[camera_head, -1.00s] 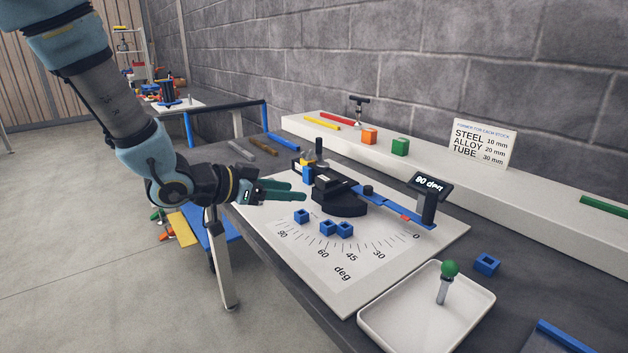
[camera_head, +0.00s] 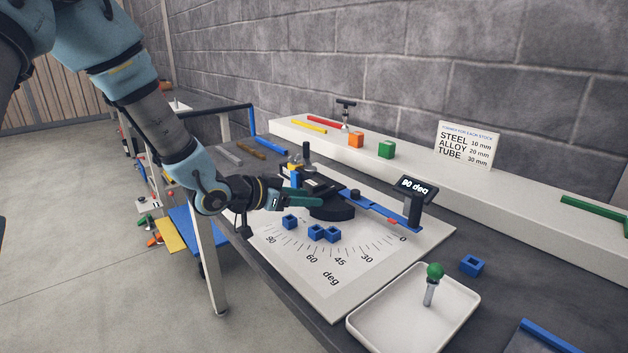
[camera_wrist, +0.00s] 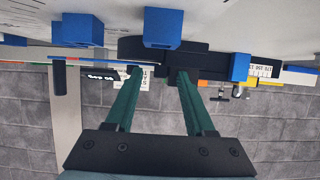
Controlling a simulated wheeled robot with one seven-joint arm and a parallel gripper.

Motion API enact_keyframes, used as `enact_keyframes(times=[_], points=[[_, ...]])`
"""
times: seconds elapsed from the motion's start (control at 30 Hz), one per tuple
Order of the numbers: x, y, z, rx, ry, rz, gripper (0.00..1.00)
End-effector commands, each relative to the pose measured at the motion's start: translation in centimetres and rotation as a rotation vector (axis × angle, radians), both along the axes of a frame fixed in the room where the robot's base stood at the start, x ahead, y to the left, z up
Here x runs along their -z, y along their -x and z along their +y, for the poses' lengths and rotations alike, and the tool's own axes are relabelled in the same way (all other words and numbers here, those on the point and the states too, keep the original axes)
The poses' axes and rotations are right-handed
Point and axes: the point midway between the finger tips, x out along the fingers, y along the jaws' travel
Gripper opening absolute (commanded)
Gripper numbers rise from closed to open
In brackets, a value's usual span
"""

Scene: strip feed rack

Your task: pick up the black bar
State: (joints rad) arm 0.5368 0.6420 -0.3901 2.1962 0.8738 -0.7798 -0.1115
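A bending fixture stands on the white degree-scale board (camera_head: 345,285), with a black round base (camera_head: 332,213), black blocks on top and a blue arm (camera_head: 385,208) reaching to the right. I cannot clearly pick out a loose black bar; a dark bar-like part (camera_wrist: 222,65) belongs to or lies on the fixture in the wrist view. My gripper (camera_head: 318,204) has green fingers and is level, its tips overlapping the fixture's base in the head view. In the wrist view my gripper (camera_wrist: 157,72) has its fingers apart, with nothing clearly held between them. I cannot tell whether they touch the fixture.
Blue square blocks (camera_head: 316,232) lie on the board. A white tray (camera_head: 372,330) holding a green-knobbed pin (camera_head: 433,283) is at the front right. Grey (camera_head: 228,155) and brown (camera_head: 248,149) bars lie at the back left. A white ledge (camera_head: 480,190) runs along the wall.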

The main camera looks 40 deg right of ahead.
Motion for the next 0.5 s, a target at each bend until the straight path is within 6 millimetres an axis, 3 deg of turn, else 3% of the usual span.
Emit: enact_keyframes(times=[0.07, 0.47, 0.5], points=[[-0.01, 0.0, 0.02, 0.0, 0.0, 0.0, 0.45], [-0.02, 0.0, 0.03, 0.0, 0.0, 0.0, 0.0], [-0.02, 0.0, 0.04, 0.0, 0.0, 0.0, 0.0]])
